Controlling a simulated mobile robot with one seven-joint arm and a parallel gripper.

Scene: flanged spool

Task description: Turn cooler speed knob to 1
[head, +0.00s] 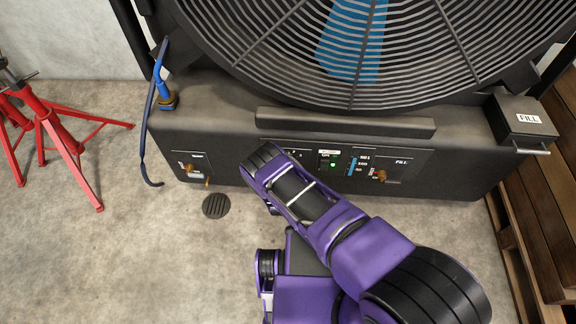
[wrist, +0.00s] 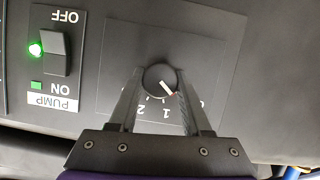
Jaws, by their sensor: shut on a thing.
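The cooler's speed knob (wrist: 160,80) is a dark round dial on the cooler's front panel. My gripper (wrist: 161,85) is shut on it, one finger on each side, in the wrist view. The knob's white pointer line with a red tip slants down and right in the picture, between the 1 below and a partly hidden mark at the right. In the head view the cooler (head: 345,122) stands ahead, and my purple arm hides the knob and my gripper's fingertips.
Beside the knob is a pump switch (wrist: 54,54) with a green light. Fill controls (head: 382,174) sit right of my arm on the panel. A blue hose (head: 148,130) hangs at the cooler's left. Red stands (head: 60,140) and a wooden pallet (head: 530,230) flank it.

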